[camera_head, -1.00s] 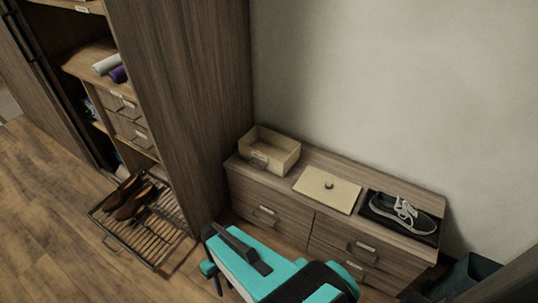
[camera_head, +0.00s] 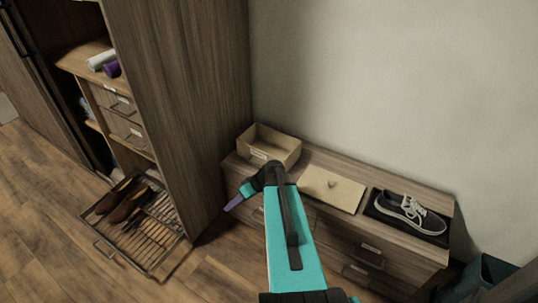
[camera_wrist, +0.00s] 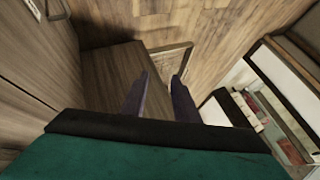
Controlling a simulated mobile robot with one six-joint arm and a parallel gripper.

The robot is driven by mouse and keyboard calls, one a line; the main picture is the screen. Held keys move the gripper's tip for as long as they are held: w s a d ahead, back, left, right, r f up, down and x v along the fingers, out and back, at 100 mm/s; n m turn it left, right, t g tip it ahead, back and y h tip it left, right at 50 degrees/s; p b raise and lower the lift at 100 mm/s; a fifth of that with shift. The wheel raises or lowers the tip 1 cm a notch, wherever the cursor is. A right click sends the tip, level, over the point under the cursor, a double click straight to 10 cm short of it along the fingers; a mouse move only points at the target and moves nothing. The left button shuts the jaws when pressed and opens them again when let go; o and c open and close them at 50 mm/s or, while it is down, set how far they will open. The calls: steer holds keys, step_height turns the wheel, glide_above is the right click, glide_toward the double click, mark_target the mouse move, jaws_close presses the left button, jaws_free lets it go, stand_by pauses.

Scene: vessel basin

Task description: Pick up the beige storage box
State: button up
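The beige storage box (camera_head: 284,155) stands open-topped on the left end of the low wooden dresser (camera_head: 365,182), against the wall, in the head view. A flat beige lid (camera_head: 332,190) with a small knob lies to its right on the dresser. My gripper (camera_head: 233,203) is in front of the dresser, below and left of the box, and apart from it. In the wrist view my gripper (camera_wrist: 160,76) shows two dark purple fingers spread apart with nothing between them. I cannot make out the box in the wrist view.
A sneaker (camera_head: 408,214) sits on a dark mat at the dresser's right end. A tall wooden cabinet (camera_head: 180,100) stands close on the box's left. A pulled-out wire rack (camera_head: 150,235) with brown shoes (camera_head: 128,202) is low at the left. Open floor lies in front.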

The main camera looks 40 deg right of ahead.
steer(key=d+r+t+h+b, duration=0.1)
steer(key=d+r+t+b, duration=0.45)
steer(key=d, duration=0.85)
steer(key=n+t+h, duration=0.1)
steer(key=n+h, duration=0.1)
glide_toward(259, 150)
steer(key=s, duration=0.3)
steer(key=shift+s+d+r+p, duration=0.1)
steer(key=shift+d+r+p, duration=0.1)
steer(key=shift+d+p, duration=0.15)
steer(key=shift+s+d+r+t, duration=0.15)
steer(key=shift+d+r+t, duration=0.15)
steer(key=shift+r, duration=0.1)
steer(key=shift+f, duration=0.1)
steer(key=x, duration=0.8)
steer(key=shift+w, duration=0.3)
steer(key=shift+a+f, duration=0.1)
steer(key=shift+a, duration=0.05)
steer(key=shift+b+x, duration=0.3)
steer(key=shift+x, duration=2.3)
